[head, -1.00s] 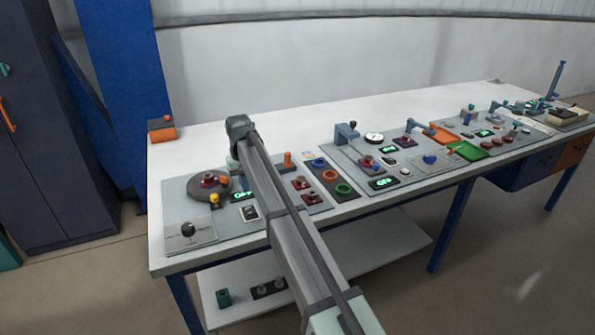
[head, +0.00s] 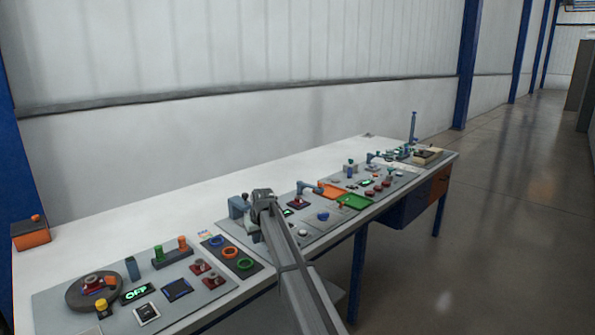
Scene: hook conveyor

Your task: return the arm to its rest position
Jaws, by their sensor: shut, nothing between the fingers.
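My arm reaches up from the bottom of the head view over the front of the bench. My gripper (head: 258,232) is at its far end, over the left part of the middle control panel (head: 300,238). It is shut and holds nothing. The fingertips are small and mostly hidden by the arm's end. I cannot tell how high they are above the panel.
A white bench (head: 120,215) carries several panels. The left panel (head: 60,310) has a dark round disc (head: 78,294) and a green-lit display reading OFF (head: 137,292). An orange box (head: 31,236) stands at the back left. Orange (head: 334,190) and green (head: 355,201) trays lie right of my gripper.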

